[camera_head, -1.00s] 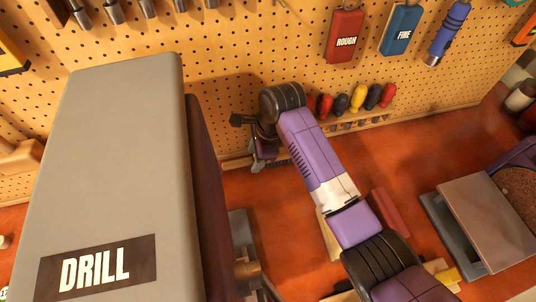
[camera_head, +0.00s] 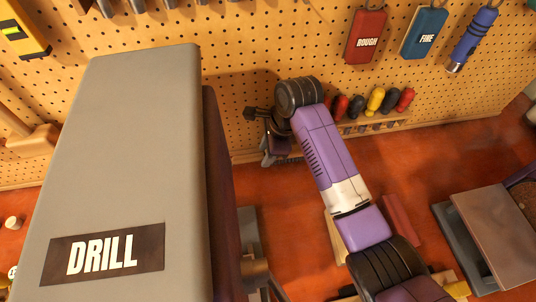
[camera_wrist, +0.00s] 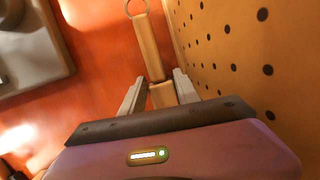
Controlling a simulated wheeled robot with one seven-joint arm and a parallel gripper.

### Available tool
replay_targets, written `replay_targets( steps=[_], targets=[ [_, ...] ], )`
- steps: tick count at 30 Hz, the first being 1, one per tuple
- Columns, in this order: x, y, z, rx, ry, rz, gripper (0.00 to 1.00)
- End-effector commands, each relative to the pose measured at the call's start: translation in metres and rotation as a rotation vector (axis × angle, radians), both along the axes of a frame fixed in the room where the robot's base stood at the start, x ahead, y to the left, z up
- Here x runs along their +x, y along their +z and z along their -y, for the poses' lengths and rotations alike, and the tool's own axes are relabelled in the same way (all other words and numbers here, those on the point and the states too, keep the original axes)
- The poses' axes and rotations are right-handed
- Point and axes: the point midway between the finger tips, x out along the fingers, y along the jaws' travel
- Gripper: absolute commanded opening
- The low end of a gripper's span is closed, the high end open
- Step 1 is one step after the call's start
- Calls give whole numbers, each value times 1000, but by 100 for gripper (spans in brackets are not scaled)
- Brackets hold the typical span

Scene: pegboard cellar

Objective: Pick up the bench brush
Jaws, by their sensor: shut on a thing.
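The bench brush (camera_wrist: 150,45) shows in the wrist view as a long, light wooden handle with a metal ring at its far end. My gripper (camera_wrist: 158,78) is shut on this handle, with one pale finger on each side. The bristles are not visible in the wrist view. In the head view my gripper (camera_head: 269,153) points down close to the pegboard, left of my purple arm. The brush cannot be made out clearly there.
The pegboard (camera_head: 235,115) stands right beside my gripper. A rack of screwdrivers (camera_head: 375,100) is on its right. A large grey drill press (camera_head: 125,150) blocks the left side. A sander (camera_head: 490,230) stands at the right. Some red bench top (camera_head: 440,155) is clear.

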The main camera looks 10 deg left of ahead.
Motion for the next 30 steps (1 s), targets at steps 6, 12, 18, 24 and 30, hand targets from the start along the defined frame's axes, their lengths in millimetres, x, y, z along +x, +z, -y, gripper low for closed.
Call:
replay_targets(
  steps=[6,12,18,24,30],
  targets=[
    [-27,-2,7,2,1,1,0],
    [-56,-2,15,1,1,2,0],
    [-77,7,22,1,0,6,0],
    [-76,48,21,2,2,7,0],
    [-76,92,23,0,0,3,0]
  ],
)
